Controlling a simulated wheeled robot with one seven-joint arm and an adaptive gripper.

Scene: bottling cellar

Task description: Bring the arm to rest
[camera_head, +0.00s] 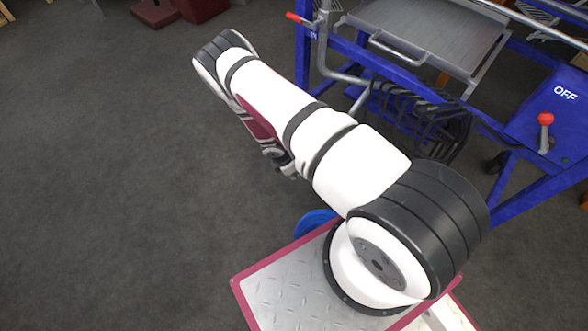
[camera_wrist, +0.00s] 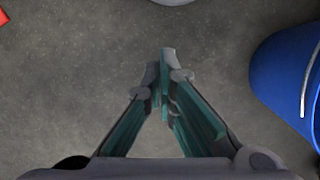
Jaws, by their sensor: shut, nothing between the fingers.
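My gripper (camera_wrist: 160,68) shows in the wrist view, with its two fingers together at the tips and nothing between them. It is over the grey floor (camera_wrist: 70,85). In the head view my white and black arm (camera_head: 335,160) reaches from my base toward the upper left, and its far end is bent down.
A blue metal frame (camera_head: 525,195) with a grey tray (camera_head: 430,45) and a red-knobbed lever (camera_head: 545,120) stands right of the arm. A blue bucket (camera_wrist: 280,75) is right of my gripper in the wrist view. The floor on the left (camera_head: 110,190) is clear.

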